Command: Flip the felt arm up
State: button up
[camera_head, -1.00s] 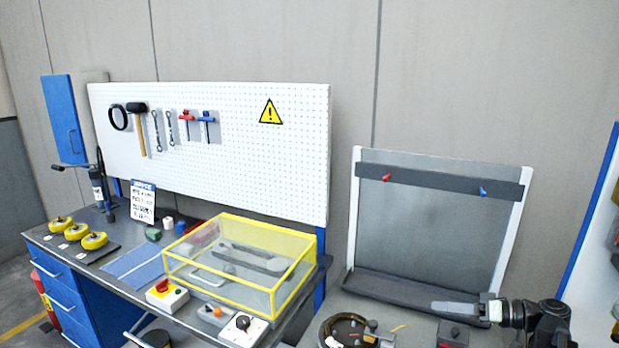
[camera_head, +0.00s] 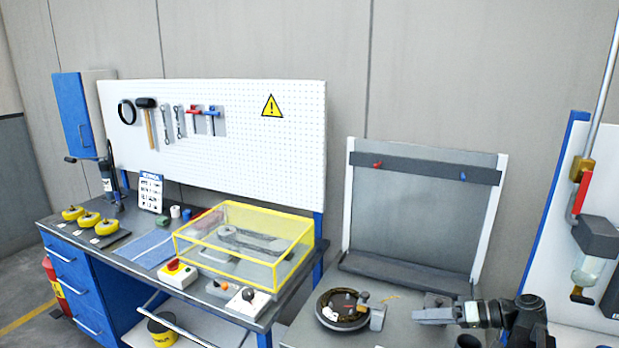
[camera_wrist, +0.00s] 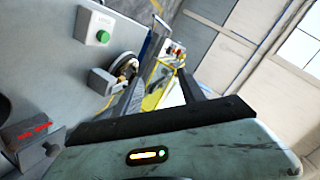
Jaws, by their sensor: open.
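A round black ring device (camera_head: 343,309) with small fittings lies on the grey right-hand bench. A grey upright block (camera_head: 378,316) stands at its right edge. I cannot tell for sure which small part is the felt arm. My gripper (camera_head: 422,314) is over the bench to the right of the ring, pointing left and apart from it. In the wrist view my gripper (camera_wrist: 160,92) has two dark fingers spread apart with nothing between them. The ring (camera_wrist: 124,68) and its grey block (camera_wrist: 103,81) show beyond the left finger.
A yellow-framed clear box (camera_head: 245,243) covers a mechanism on the left bench. A grey backboard (camera_head: 420,210) stands behind the ring. A green-button box (camera_wrist: 100,36) and a red-marked block (camera_wrist: 30,132) show in the wrist view. A tool panel with a metal pole (camera_head: 602,80) stands at right.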

jog(key=s+a+f+m+g+h, duration=0.2)
jog(key=s+a+f+g+h, duration=0.1)
jog(key=a+f+h, duration=0.4)
jog(key=s+a+f+m+g+h, duration=0.1)
jog(key=s+a+f+g+h, duration=0.1)
jog(key=a+f+h, duration=0.45)
notch_tip(320, 180, down, 9)
jog(key=b, duration=0.7)
jog(key=shift+d, duration=0.25)
jog(key=shift+s+y, duration=0.1)
jog(key=shift+y, duration=0.15)
jog(key=shift+c, duration=1.3)
jog(key=shift+r, duration=0.1)
